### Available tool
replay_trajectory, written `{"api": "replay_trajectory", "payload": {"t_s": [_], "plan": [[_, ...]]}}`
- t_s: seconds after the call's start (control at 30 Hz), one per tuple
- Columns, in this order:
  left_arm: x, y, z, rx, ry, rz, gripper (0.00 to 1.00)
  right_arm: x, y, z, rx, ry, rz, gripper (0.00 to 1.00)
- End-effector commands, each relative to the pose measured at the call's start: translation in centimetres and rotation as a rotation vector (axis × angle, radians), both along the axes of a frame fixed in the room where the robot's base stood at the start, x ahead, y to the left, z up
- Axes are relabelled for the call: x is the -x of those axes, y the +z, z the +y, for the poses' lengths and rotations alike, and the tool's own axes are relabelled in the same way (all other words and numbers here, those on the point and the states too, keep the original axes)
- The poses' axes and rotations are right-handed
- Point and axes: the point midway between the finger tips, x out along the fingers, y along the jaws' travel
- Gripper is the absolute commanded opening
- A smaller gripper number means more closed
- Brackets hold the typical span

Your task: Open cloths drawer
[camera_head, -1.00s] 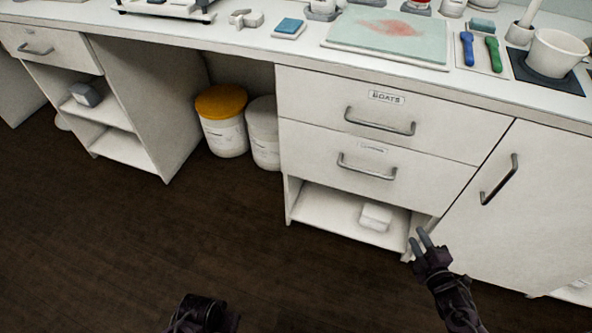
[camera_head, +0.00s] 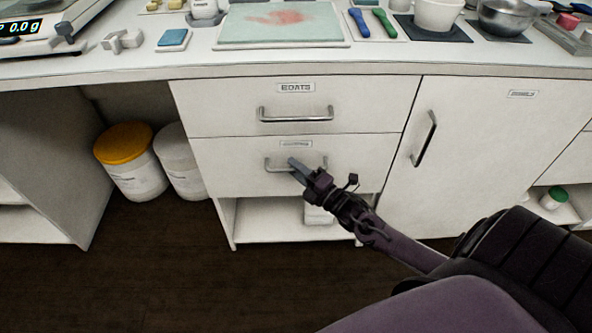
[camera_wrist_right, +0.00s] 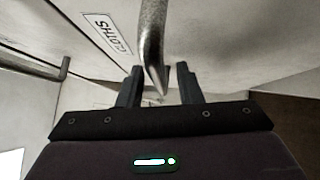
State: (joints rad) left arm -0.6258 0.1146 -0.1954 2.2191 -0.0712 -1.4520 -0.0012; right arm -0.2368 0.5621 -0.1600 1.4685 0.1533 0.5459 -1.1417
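The cloths drawer (camera_head: 230,167) is the lower of two white drawers. It is shut flush. Its label (camera_wrist_right: 112,33) reads CLOTHS in the right wrist view; it is too small to read in the head view. Its metal bar handle (camera_head: 276,168) is partly hidden by my right gripper (camera_head: 297,167). In the right wrist view the handle (camera_wrist_right: 152,45) reaches between the fingertips of my right gripper (camera_wrist_right: 159,83), with gaps on both sides. That gripper is open. My left gripper is not in view.
The BOATS drawer (camera_head: 221,110) above is shut, with its own handle (camera_head: 295,115). A cupboard door (camera_head: 470,150) stands to the right. Below is an open shelf (camera_head: 265,228) with a white item. Tubs (camera_head: 137,172) stand left. The counter (camera_head: 120,69) above holds various items.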

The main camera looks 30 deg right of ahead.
Motion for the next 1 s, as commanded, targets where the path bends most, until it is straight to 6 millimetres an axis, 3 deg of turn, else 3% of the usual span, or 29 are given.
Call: {"api": "replay_trajectory", "payload": {"t_s": [0.27, 0.5, 1.0], "plan": [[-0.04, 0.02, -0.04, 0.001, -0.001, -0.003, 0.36, -0.17, -0.04, 0.05, -0.001, 0.000, 0.002, 0.32], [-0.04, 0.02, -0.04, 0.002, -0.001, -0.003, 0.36, -0.15, -0.05, 0.05, -0.001, 0.000, 0.002, 0.01], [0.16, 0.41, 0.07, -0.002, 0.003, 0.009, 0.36, 0.38, 0.03, 0.38, -0.002, 0.000, 0.004, 0.00]]}}
